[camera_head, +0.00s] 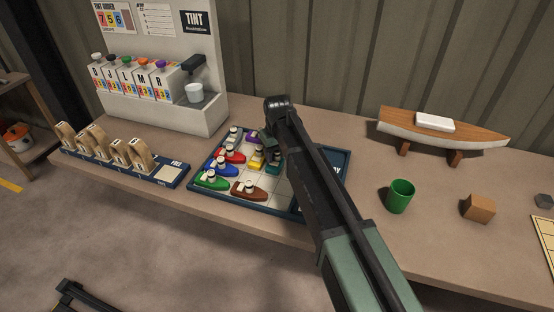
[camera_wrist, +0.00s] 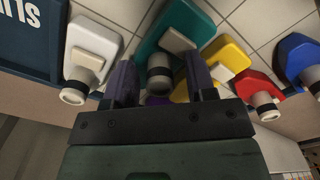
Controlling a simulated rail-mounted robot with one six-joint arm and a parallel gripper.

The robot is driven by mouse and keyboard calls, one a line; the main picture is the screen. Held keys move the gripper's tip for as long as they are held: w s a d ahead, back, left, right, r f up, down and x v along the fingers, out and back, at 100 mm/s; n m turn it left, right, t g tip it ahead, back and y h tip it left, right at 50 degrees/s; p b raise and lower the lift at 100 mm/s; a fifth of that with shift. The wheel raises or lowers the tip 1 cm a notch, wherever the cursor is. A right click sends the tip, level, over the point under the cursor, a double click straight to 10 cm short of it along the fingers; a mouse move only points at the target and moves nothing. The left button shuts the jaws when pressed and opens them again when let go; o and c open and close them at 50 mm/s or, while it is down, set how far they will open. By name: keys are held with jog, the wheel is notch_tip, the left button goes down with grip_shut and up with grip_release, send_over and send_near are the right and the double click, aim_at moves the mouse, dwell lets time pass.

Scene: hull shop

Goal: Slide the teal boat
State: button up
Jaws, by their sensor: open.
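The teal boat (camera_wrist: 165,24) shows in the wrist view with a light block and a grey funnel on it. In the head view part of it (camera_head: 274,167) shows beside my arm. My gripper (camera_wrist: 162,78) is open, with one dark finger on each side of the teal boat's funnel. I cannot tell whether either finger touches it. In the head view my gripper (camera_head: 267,140) is over the boat tray (camera_head: 236,210), its fingertips largely hidden by my arm.
Close around the teal boat are a white boat (camera_wrist: 93,42), a yellow boat (camera_wrist: 228,55) and a red boat (camera_wrist: 255,88). A blue boat (camera_head: 220,170), green boat (camera_head: 211,182) and brown boat (camera_head: 248,192) share the tray. A green cup (camera_head: 400,197) stands right of it.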

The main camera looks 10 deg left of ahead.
jog(key=shift+r, duration=0.1)
grip_shut()
jog(key=w, duration=0.2)
jog(key=w+d, duration=0.1)
jog(key=w, duration=0.3)
jog(key=shift+w+d, duration=0.25)
grip_release()
jog(key=shift+w+d, duration=0.1)
jog(key=shift+r+p, duration=0.35)
jog(key=shift+p, duration=0.05)
notch_tip(320, 180, up, 10)
jog(key=p, duration=1)
